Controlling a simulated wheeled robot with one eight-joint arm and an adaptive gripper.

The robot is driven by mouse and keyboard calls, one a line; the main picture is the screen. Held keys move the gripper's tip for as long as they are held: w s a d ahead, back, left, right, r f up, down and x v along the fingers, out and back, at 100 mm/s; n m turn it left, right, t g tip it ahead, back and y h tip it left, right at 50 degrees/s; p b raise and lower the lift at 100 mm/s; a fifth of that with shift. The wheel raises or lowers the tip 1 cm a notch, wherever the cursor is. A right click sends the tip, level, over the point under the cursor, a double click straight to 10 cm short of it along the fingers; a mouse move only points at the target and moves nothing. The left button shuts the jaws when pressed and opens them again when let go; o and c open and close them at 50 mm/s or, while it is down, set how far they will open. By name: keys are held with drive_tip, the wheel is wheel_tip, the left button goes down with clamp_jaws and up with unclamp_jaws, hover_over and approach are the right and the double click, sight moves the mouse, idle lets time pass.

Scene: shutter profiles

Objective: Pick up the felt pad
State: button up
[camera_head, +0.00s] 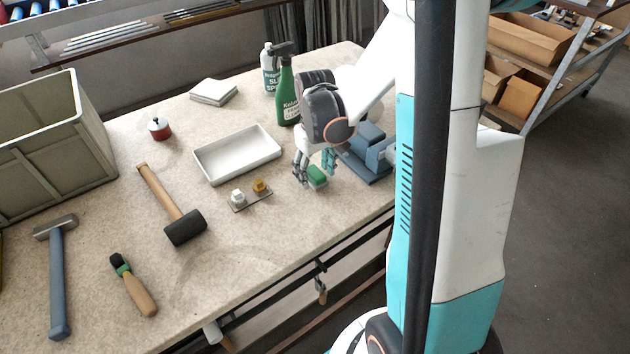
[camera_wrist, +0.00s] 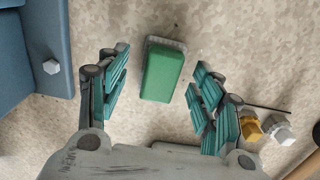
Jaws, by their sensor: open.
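The felt pad appears to be the small block with a green top and a grey fuzzy layer below; it lies on the worktop near its front edge in the head view (camera_head: 318,178). In the wrist view the green block (camera_wrist: 161,73) lies between and beyond my two fingers, tilted slightly. My gripper (camera_head: 315,170) points down over it in the head view. In the wrist view my gripper (camera_wrist: 160,80) is open, with a visible gap on each side of the block. Nothing is held.
A blue-grey vise or fixture (camera_head: 368,152) stands close on the right of the gripper. A small plate with white and yellow knobs (camera_head: 251,199) lies to the left. A white tray (camera_head: 237,152) and a green spray bottle (camera_head: 287,97) are behind. A mallet (camera_head: 185,228) lies further left.

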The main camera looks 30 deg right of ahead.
sight(315, 172)
drive_tip(key=shift+f, duration=0.45)
drive_tip(key=shift+r, duration=0.1)
drive_tip(key=c, duration=1.2)
drive_tip(key=shift+o, duration=0.2)
wheel_tip(315, 172, up, 20)
drive_tip(key=p, duration=0.7)
drive_tip(key=shift+o, duration=0.8)
drive_tip(key=shift+c, duration=0.2)
